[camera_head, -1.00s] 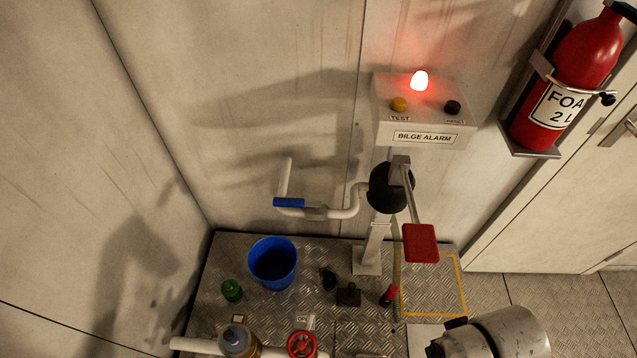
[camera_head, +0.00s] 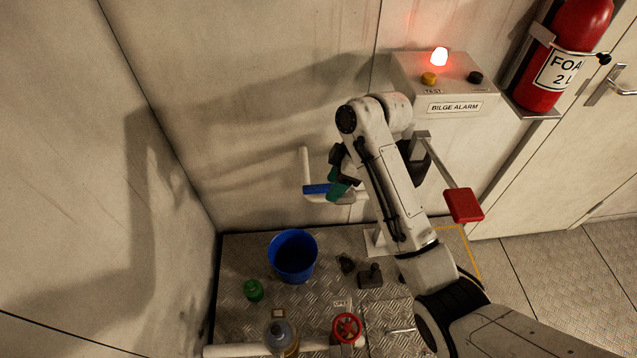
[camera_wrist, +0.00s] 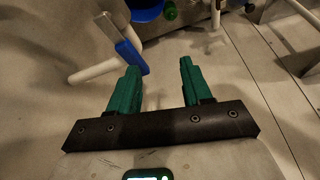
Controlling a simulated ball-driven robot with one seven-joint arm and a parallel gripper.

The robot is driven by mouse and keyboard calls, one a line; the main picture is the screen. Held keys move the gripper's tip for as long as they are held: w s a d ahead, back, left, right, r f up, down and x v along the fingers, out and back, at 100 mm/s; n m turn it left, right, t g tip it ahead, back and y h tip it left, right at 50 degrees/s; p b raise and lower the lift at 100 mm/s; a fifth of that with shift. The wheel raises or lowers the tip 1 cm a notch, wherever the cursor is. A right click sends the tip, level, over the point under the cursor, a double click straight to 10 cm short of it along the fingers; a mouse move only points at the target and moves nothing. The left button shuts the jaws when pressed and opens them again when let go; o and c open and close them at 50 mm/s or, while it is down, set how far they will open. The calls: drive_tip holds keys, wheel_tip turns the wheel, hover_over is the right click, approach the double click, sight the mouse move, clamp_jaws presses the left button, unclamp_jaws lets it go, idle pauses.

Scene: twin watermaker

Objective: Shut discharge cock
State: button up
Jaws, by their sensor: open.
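The discharge cock is a blue lever (camera_head: 317,189) on a white pipe at the back wall, by the pipe's upward bend (camera_head: 306,165). The lever looks roughly in line with the horizontal pipe run. My gripper (camera_head: 340,186) has green fingers and is just right of the lever in the head view, covering the cock's body in part. In the wrist view my gripper (camera_wrist: 160,70) is open, with nothing between its fingers. The blue lever (camera_wrist: 130,56) shows there beyond the left fingertip, close to it. I cannot tell whether they touch.
A bilge alarm box (camera_head: 446,84) with a lit red lamp is on the wall above. A red-ended pump handle (camera_head: 464,205) sticks out right of my arm. A blue bucket (camera_head: 293,257), a green item (camera_head: 254,291) and a red handwheel (camera_head: 346,328) are below.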

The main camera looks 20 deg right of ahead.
drive_tip(key=n, duration=0.2)
approach(317, 187)
drive_tip(key=x, duration=0.8)
drive_tip(key=shift+f+p, duration=0.2)
drive_tip(key=shift+p, duration=0.15)
drive_tip(key=shift+c, duration=0.5)
clamp_jaws()
